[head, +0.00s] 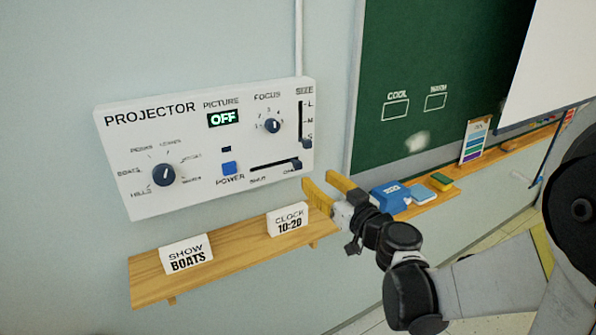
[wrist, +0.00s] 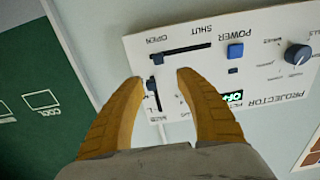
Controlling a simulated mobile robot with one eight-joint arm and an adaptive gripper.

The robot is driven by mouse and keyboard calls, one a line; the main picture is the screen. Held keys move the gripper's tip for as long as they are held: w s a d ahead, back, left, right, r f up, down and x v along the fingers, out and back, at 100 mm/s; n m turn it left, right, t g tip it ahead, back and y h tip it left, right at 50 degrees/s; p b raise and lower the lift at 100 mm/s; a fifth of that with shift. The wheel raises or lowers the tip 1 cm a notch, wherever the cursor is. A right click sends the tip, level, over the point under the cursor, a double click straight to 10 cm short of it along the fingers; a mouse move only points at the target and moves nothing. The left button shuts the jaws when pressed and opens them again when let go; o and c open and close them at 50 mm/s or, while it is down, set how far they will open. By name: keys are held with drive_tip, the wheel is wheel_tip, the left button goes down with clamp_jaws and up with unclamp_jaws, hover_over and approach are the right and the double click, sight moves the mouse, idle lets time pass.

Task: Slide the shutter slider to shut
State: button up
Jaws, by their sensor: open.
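The white projector panel (head: 190,112) is on the wall. Its shutter slider is a dark knob (head: 296,166) at the right end of a short horizontal slot, by the OPEN label; SHUT is at the left end. The inverted wrist view shows this shutter knob (wrist: 156,58) at the slot's left end. My gripper (head: 318,181) is open and empty, just right of and below the panel's lower right corner. In the wrist view my gripper's fingertips (wrist: 159,76) appear just below the shutter knob. I cannot tell whether they touch anything.
The vertical SIZE slider (head: 304,121) is close above the shutter knob. The panel also has a blue power button (head: 229,168) and dials for focus and picture. A wooden shelf (head: 240,252) below holds two cards. A blue box (head: 390,197) sits on the chalkboard ledge.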

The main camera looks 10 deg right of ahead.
sight(300, 163)
drive_tip(key=b+x, duration=0.1)
drive_tip(key=x, duration=0.9)
drive_tip(key=shift+w, duration=0.35)
clamp_jaws()
